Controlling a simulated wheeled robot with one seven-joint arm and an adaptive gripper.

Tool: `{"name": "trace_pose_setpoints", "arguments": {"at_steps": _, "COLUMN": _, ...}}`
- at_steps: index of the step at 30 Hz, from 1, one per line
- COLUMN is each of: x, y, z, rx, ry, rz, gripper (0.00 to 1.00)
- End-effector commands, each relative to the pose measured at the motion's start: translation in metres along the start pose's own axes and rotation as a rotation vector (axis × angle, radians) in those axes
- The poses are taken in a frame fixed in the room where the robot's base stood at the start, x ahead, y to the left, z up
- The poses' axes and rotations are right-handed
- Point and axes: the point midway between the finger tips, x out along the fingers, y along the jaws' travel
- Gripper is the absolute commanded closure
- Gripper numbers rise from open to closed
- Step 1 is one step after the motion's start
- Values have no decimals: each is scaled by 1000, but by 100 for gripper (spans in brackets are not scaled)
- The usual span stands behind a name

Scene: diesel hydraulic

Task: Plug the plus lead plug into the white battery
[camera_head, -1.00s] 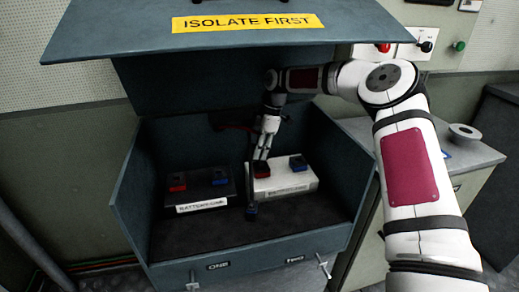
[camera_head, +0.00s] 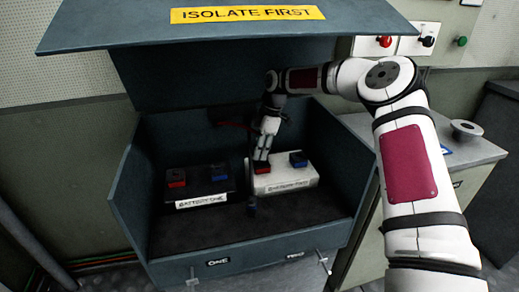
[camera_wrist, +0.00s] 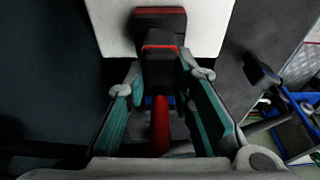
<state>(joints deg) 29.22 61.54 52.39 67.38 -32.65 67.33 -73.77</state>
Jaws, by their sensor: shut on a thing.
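The white battery (camera_head: 285,181) stands on the right inside the open box, with a red terminal (camera_head: 262,168) and a blue terminal (camera_head: 298,159) on top. My gripper (camera_head: 262,156) is just above the red terminal. In the wrist view my gripper (camera_wrist: 163,82) is shut on the plus lead plug (camera_wrist: 160,60), a black block with red edging and a red lead (camera_wrist: 160,125) running back between the fingers. The plug lines up with the dark, red-edged terminal (camera_wrist: 160,18) beyond it. I cannot tell whether the plug touches the terminal.
A black battery (camera_head: 207,187) labelled "Battery One" stands to the left. The raised lid (camera_head: 230,38) overhangs the box. The box floor (camera_head: 240,232) in front is clear.

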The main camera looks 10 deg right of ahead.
Motion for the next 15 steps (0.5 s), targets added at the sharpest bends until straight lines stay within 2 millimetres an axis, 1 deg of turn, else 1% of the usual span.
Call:
{"name": "trace_pose_setpoints", "arguments": {"at_steps": 9, "x": 6, "y": 0, "z": 1, "rx": -1, "ry": 0, "rz": 1, "gripper": 100}}
{"name": "trace_pose_setpoints", "arguments": {"at_steps": 14, "x": 6, "y": 0, "z": 1, "rx": 0, "ry": 1, "rz": 1, "gripper": 100}}
{"name": "trace_pose_setpoints", "arguments": {"at_steps": 15, "x": 5, "y": 0, "z": 1, "rx": 0, "ry": 1, "rz": 1, "gripper": 75}}
